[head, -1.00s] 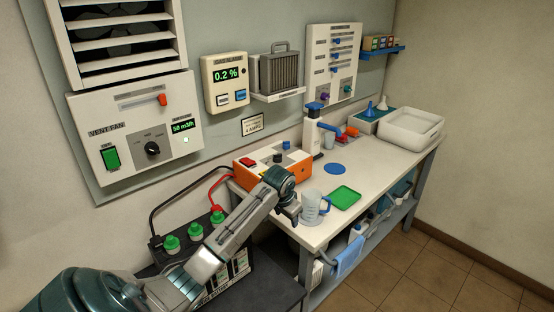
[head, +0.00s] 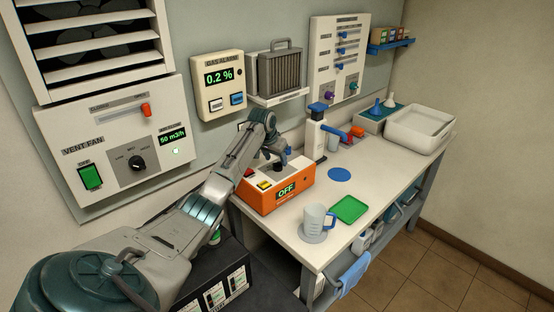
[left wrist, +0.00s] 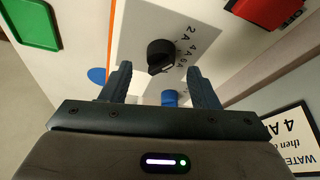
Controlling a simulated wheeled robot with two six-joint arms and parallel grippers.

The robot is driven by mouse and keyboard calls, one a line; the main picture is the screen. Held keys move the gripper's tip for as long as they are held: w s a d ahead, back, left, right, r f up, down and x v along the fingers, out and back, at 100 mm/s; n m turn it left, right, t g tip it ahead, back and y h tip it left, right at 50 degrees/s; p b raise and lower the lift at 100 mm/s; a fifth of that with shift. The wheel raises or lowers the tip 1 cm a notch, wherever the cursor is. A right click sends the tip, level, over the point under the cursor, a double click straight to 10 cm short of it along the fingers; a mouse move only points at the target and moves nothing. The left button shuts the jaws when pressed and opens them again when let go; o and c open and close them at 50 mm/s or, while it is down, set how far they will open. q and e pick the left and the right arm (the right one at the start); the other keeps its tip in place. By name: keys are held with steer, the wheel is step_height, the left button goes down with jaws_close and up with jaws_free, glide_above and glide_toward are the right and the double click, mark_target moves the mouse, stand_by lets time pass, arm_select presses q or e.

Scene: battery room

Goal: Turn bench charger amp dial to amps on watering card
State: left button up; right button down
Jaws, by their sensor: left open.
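The bench charger (head: 278,198) is an orange and white box on the bench, its display (head: 286,189) reading OFF. My left gripper (head: 275,155) is above its top panel. In the left wrist view its two fingers (left wrist: 161,84) are open and empty. The black amp dial (left wrist: 161,55) lies beyond and between the fingertips, beside a printed scale with 2 A, 4 A and 6 A; I cannot tell which mark it points to. A blue knob (left wrist: 169,98) shows between the fingers. The watering card (left wrist: 295,135) is partly visible, upside down, reading 4 A. My right gripper is not in view.
A measuring jug (head: 314,222), a green tray (head: 349,209) and a blue disc (head: 339,174) stand on the bench right of the charger. A white and blue dispenser (head: 315,135) is behind. The vent fan panel (head: 110,145) and gas alarm (head: 220,85) are on the wall.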

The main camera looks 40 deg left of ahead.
mark_target(277, 162)
arm_select(q)
steer(key=x, duration=0.3)
steer(key=shift+a, duration=0.15)
steer(key=shift+f, duration=0.2)
steer(key=shift+c, duration=1.3)
steer(key=c, duration=0.7)
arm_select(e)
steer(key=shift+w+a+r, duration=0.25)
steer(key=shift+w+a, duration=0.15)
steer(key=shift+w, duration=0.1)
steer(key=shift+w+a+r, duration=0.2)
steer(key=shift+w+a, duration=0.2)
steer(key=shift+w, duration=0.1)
